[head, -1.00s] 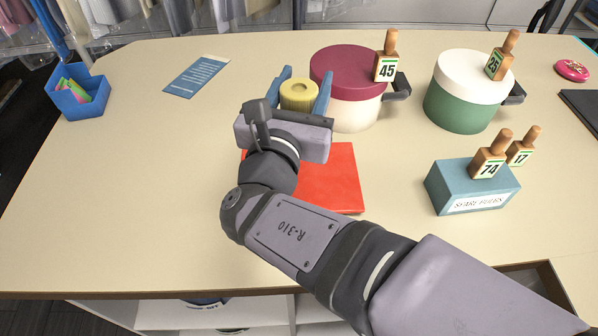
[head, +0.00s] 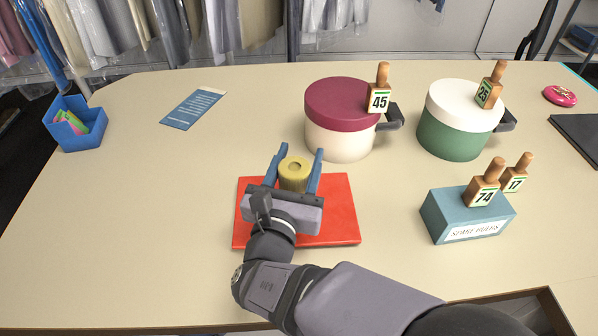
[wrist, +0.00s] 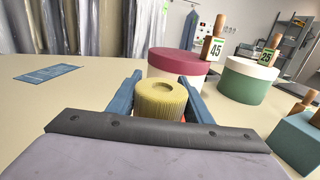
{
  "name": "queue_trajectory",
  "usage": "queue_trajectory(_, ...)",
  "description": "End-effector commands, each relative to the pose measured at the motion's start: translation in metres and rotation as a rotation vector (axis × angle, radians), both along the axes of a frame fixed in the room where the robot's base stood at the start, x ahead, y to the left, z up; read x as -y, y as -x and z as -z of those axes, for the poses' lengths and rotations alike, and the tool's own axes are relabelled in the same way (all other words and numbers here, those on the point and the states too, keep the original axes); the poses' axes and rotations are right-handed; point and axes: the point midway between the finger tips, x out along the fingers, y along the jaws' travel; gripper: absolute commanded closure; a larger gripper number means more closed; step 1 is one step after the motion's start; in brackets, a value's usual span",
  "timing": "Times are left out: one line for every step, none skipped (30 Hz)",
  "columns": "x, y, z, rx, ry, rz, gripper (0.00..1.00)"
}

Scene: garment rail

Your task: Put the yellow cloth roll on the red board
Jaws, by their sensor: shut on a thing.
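The yellow cloth roll (head: 294,174) is upright between the two blue fingers of my gripper (head: 297,170). In the wrist view the roll (wrist: 161,99) shows its ribbed side and round top, with a finger close on each side. My gripper is shut on it. The red board (head: 335,207) lies flat on the table under my gripper. The roll appears over the far part of the board. My gripper hides the roll's lower end, so I cannot tell whether it touches the board.
A maroon-lidded pot (head: 340,130) stands behind the board, and a white-lidded green pot (head: 455,125) stands at the back right. A blue-grey block (head: 465,217) with numbered wooden pieces is on the right. A blue bin (head: 78,125) and a blue card (head: 193,108) lie left.

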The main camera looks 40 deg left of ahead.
Motion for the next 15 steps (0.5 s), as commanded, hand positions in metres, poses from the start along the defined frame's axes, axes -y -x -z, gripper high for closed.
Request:
queue_trajectory(0.000,0.000,0.000,0.001,0.000,0.000,0.78)
queue_trajectory(0.000,0.000,0.000,0.001,0.000,0.000,0.78)
queue_trajectory(0.000,0.000,0.001,0.000,0.001,0.000,0.78)
queue_trajectory(0.000,0.000,0.003,0.001,0.002,0.000,0.78)
queue_trajectory(0.000,0.000,0.006,0.000,0.003,-0.001,0.78)
queue_trajectory(0.000,0.000,0.011,0.000,0.004,-0.001,0.78)
queue_trajectory(0.000,0.000,0.014,0.000,0.004,-0.002,0.78)
queue_trajectory(0.000,0.000,0.018,0.000,0.007,-0.001,0.78)
queue_trajectory(0.000,0.000,0.023,0.000,0.005,0.000,0.78)
queue_trajectory(0.000,0.000,0.027,0.000,0.005,0.000,0.78)
queue_trajectory(0.000,0.000,0.030,0.000,0.005,0.000,0.78)
queue_trajectory(0.000,0.000,0.033,0.000,0.004,0.000,0.78)
queue_trajectory(0.000,0.000,0.035,0.000,0.004,-0.001,0.78)
queue_trajectory(0.000,0.000,0.036,0.000,0.002,-0.001,0.78)
queue_trajectory(0.000,0.000,0.037,0.000,0.002,-0.001,0.78)
